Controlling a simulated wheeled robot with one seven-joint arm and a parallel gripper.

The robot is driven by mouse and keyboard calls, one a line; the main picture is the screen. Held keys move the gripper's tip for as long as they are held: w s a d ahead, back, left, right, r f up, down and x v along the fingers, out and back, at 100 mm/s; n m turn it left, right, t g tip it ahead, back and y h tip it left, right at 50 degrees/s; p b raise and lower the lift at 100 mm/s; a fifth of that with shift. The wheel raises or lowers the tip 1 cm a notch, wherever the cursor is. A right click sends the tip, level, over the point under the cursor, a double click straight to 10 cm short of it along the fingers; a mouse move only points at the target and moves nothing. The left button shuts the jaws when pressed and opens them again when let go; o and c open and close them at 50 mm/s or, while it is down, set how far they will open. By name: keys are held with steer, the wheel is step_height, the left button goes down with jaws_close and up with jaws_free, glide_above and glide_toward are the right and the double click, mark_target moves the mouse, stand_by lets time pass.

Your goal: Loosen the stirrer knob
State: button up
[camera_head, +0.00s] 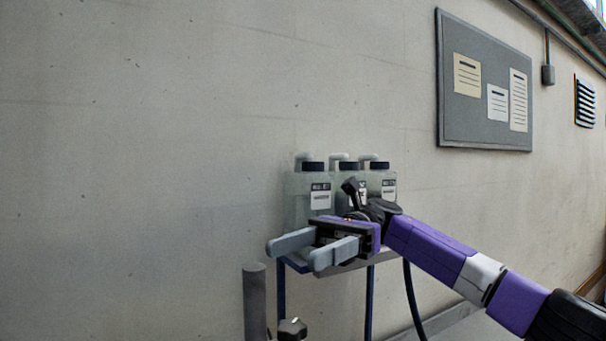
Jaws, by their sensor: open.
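A small dark knob (292,328) with a paler front shows at the bottom edge of the picture, partly cut off. It looks like the stirrer knob, but its mount is out of view and its turn position cannot be read. A grey upright post (255,300) stands just left of it. My gripper (293,255) is open and empty, with its two grey fingers pointing left. It is above the knob in the picture and apart from it.
Several pale jugs with dark caps (312,167) stand on a blue-legged stand (369,300) against the wall, partly hidden by my gripper. A dark hose (411,300) hangs at right. A notice board (485,85) is on the wall. The left side looks free.

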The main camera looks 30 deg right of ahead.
step_height(320, 180, up, 10)
steer(key=p, duration=0.3)
steer(key=shift+d, duration=0.1)
stand_by(0.3)
